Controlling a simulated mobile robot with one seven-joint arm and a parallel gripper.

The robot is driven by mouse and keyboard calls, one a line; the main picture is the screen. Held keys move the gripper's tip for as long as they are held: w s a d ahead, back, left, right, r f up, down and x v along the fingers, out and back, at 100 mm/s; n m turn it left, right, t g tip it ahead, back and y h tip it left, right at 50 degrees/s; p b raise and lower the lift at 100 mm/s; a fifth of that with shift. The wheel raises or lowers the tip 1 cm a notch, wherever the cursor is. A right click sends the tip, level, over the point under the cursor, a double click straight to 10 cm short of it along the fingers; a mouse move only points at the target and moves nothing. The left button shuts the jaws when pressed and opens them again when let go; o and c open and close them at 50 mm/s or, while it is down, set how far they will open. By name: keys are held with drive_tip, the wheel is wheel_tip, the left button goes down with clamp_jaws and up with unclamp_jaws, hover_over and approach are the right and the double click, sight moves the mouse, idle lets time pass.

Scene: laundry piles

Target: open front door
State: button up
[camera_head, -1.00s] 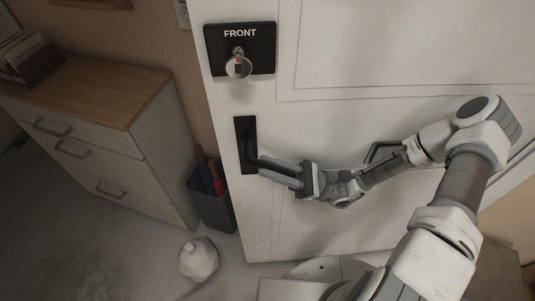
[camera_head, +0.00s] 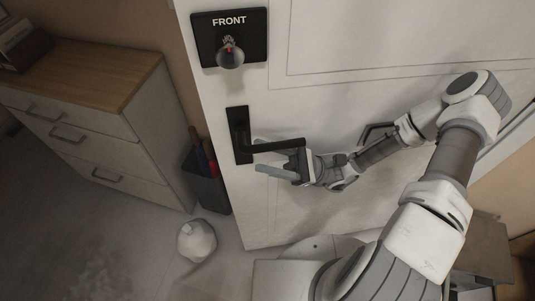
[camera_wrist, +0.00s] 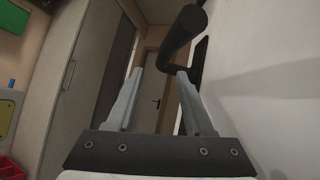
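The white front door (camera_head: 330,120) fills the middle of the head view. It carries a black lever handle (camera_head: 278,146) on an upright black plate (camera_head: 238,136), and a lock knob (camera_head: 230,55) on a black plate marked FRONT. The lever is about level. My gripper (camera_head: 258,156) is at the lever, with its fingers apart and pointing left toward the handle plate. In the wrist view, the fingers (camera_wrist: 160,90) are open with nothing between them, and the dark lever (camera_wrist: 184,32) passes above and beyond them. Whether a finger touches the lever is unclear.
A drawer cabinet with a wooden top (camera_head: 90,65) stands left of the door. A dark bin (camera_head: 205,182) and a whitish jug-like object (camera_head: 196,241) are on the floor near the door's lower left. Open floor (camera_head: 70,220) lies at the lower left.

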idle(0.3)
drive_tip(key=b+v, duration=0.2)
drive_tip(key=v, duration=1.5)
drive_tip(key=shift+d+b, duration=0.3)
drive_tip(key=shift+c, duration=0.4)
drive_tip(key=c, duration=0.7)
drive_tip(key=shift+s, duration=0.1)
clamp_jaws()
